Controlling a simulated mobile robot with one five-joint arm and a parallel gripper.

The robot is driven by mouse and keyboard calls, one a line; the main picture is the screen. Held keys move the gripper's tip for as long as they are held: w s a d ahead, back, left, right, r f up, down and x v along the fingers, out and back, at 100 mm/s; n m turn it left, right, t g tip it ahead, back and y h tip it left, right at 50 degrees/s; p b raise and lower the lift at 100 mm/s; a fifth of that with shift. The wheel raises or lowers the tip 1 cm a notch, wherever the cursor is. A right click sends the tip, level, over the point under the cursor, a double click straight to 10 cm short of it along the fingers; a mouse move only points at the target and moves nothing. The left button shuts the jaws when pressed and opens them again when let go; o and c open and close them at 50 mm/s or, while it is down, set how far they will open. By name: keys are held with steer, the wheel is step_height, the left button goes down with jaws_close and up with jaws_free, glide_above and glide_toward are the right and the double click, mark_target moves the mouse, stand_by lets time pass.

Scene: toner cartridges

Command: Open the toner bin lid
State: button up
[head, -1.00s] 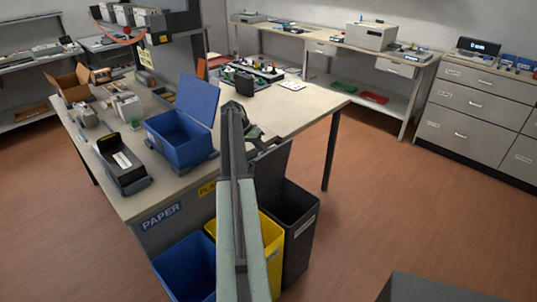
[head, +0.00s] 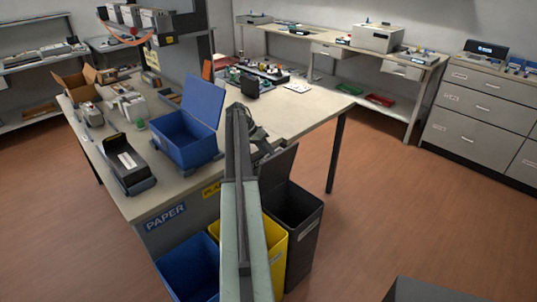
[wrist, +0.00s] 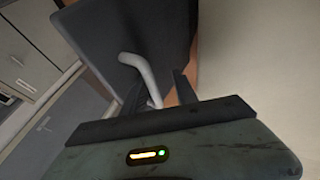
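A dark bin (head: 303,240) stands on the floor at the table's near right corner, and its dark lid (head: 278,172) stands raised at the back. I take it for the toner bin, as its label is too small to read. In the wrist view a dark grey panel, seemingly this lid (wrist: 170,30), carries a pale bent handle (wrist: 136,68). My gripper (wrist: 158,88) has its two dark fingers apart, with the handle's lower end between them and a gap on the right. In the head view my arm hides most of my gripper.
A yellow bin (head: 273,255) and a blue bin (head: 190,270) stand left of the dark bin. The table (head: 300,115) holds an open blue box (head: 187,138) and a black tray (head: 128,165). The floor to the right is mostly clear; a dark box edge (head: 420,290) shows at the bottom.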

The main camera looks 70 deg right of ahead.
steer(key=shift+r, duration=0.1)
step_height(320, 180, up, 5)
steer(key=p, duration=0.5)
steer(key=s+a, duration=0.3)
steer(key=a, duration=0.4)
steer(key=s+a, duration=0.3)
steer(key=a, duration=0.4)
steer(key=shift+s+a, duration=0.2)
steer(key=shift+a, duration=0.1)
steer(key=shift+w, duration=0.1)
